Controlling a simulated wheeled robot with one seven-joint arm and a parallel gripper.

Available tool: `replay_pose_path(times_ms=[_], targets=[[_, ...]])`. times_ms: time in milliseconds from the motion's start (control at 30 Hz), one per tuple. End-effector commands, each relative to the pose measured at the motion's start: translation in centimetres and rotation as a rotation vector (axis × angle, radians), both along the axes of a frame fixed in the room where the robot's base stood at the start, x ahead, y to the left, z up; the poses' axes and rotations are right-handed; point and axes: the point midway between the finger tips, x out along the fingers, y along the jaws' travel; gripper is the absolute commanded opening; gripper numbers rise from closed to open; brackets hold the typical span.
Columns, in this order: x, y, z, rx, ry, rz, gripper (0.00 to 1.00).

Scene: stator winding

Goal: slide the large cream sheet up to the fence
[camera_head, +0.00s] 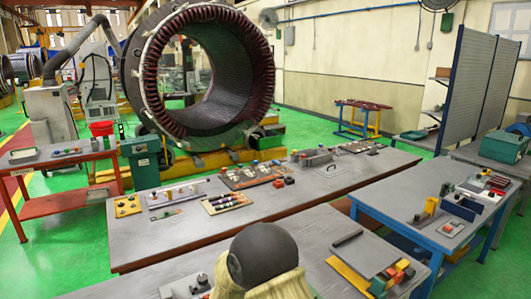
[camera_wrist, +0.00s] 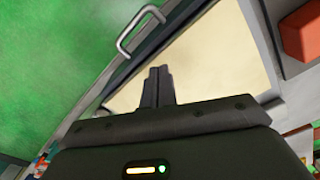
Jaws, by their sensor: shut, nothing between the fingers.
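The large cream sheet (camera_wrist: 215,62) fills the upper middle of the wrist view, lying flat inside a grey edge. My gripper (camera_wrist: 157,72) is shut and empty, its dark fingertips over the near left part of the sheet. I cannot tell whether the fingertips touch it. A grey raised strip (camera_wrist: 283,62) runs along the sheet's right side; I cannot tell if this is the fence. My gripper's body hides the near part of the sheet. In the head view I cannot make out the sheet or gripper clearly.
A metal handle (camera_wrist: 140,30) sticks out beyond the sheet's left edge, with green floor (camera_wrist: 55,50) past it. A red block (camera_wrist: 302,30) is right of the strip. In the head view, a long grey workbench (camera_head: 190,240) carries several parts; a blue-framed table (camera_head: 415,205) stands right.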

Motion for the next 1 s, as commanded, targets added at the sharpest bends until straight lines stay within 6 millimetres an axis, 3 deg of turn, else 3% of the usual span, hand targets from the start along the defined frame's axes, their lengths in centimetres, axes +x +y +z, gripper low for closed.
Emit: replay_pose_path(times_ms=[1000], targets=[[-0.02, 0.04, -0.95, 0.000, 0.000, 0.001, 0.00]])
